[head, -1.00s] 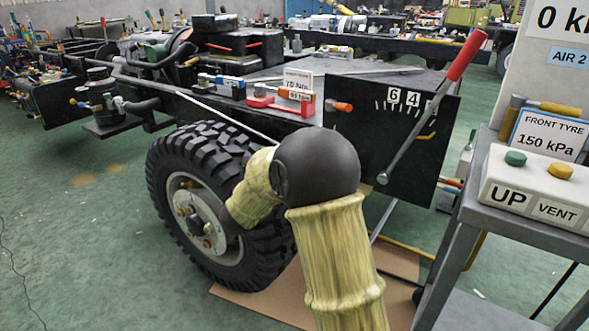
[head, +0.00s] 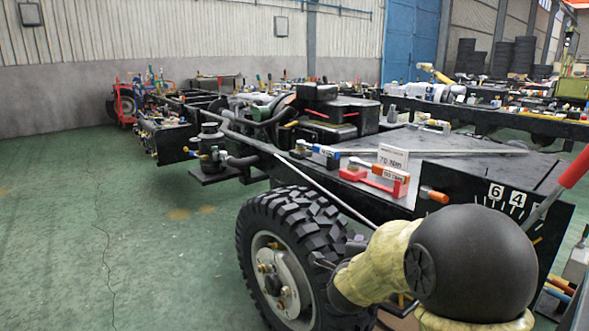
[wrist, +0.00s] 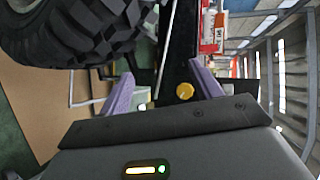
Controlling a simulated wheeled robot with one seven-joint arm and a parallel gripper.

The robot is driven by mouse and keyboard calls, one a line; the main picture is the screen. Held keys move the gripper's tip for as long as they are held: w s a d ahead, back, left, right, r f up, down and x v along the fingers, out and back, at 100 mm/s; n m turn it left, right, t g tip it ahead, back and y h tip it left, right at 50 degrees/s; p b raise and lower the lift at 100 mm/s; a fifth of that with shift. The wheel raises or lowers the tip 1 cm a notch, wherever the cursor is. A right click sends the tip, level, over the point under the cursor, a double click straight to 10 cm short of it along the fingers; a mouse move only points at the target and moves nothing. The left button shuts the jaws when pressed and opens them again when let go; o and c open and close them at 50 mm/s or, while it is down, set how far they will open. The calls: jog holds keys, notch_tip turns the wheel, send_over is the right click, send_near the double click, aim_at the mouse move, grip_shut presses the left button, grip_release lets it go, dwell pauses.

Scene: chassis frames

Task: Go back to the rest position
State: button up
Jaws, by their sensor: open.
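My gripper (wrist: 162,74) is open in the wrist view. Its two purple fingers stand apart with nothing held between them. A yellow knob (wrist: 185,91) shows beyond the gap, near the right finger; its distance is hard to judge. The black tyre (wrist: 75,30) fills the upper left of that view, close to the fingers but seemingly apart. In the head view my bent arm is at the lower right, in front of the chassis and beside the wheel (head: 284,278). The gripper is mostly hidden there behind my arm.
The black chassis (head: 226,130) runs away to the back left, with tools and a torque sign (head: 392,157) on top. A red-handled lever (head: 572,168) stands at the right edge. Brown board (wrist: 30,100) lies below the wheel. The green floor (head: 110,240) at left is clear.

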jog(key=s+f+n+g+y+p, duration=0.15)
jog(key=s+n+g+p, duration=0.3)
jog(key=s+n, duration=0.7)
jog(key=s+f+n+g+y+p, duration=0.1)
jog(key=s+n+g+y+p, duration=0.2)
jog(key=s+n+g, duration=0.85)
jog(key=s+r+m+t+p, duration=0.2)
jog(key=r+t+p, duration=0.3)
jog(key=r+p, duration=3.2)
jog(key=shift+s+a+r+p, duration=0.3)
jog(key=shift+s+p, duration=0.2)
jog(key=shift+s, duration=0.1)
jog(key=shift+f, duration=0.1)
